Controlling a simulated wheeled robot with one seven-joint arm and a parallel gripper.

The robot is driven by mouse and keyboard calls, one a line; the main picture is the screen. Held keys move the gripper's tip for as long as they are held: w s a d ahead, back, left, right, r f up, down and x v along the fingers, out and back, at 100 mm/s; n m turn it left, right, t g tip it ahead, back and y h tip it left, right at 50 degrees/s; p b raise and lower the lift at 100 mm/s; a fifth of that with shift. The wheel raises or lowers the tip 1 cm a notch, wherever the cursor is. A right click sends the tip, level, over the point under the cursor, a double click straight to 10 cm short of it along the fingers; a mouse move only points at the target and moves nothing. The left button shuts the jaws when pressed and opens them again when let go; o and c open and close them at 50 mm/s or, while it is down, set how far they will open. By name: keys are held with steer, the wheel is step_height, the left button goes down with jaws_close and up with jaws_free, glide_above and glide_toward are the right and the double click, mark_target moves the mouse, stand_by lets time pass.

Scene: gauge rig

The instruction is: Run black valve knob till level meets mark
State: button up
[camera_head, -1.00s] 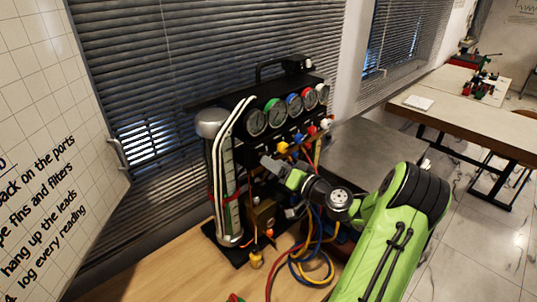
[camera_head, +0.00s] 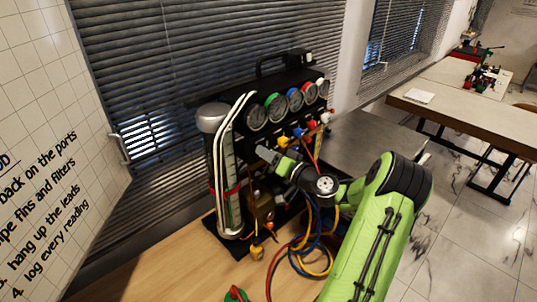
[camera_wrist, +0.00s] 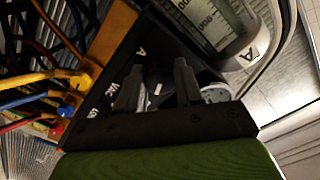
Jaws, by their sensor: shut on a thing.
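The gauge rig (camera_head: 262,83) stands on the wooden bench. A clear level cylinder (camera_head: 228,160) is on its left, with a red band (camera_head: 228,192) around it that may be the mark. The liquid level is too small to tell. In the wrist view the cylinder's printed scale (camera_wrist: 208,24) shows at the top. My gripper (camera_head: 262,152) is at the rig's front panel. In the wrist view my gripper (camera_wrist: 160,82) has its two fingers on either side of the black valve knob (camera_wrist: 157,86), shut on it. The knob has a small white line and is partly hidden.
Yellow, blue and red hoses (camera_head: 312,250) hang in front of the rig, and their fittings (camera_wrist: 72,90) are left of my gripper in the wrist view. Several round gauges (camera_head: 275,108) line the panel's top. The bench front (camera_head: 170,265) is mostly clear.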

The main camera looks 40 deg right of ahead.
steer(key=m, duration=0.5)
steer(key=o, duration=1)
steer(key=shift+o, duration=0.2)
steer(key=shift+s, duration=0.1)
steer(key=s+b, duration=0.4)
steer(key=s, duration=1.1)
steer(key=shift+s+d, duration=0.2)
steer(key=shift+s, duration=0.1)
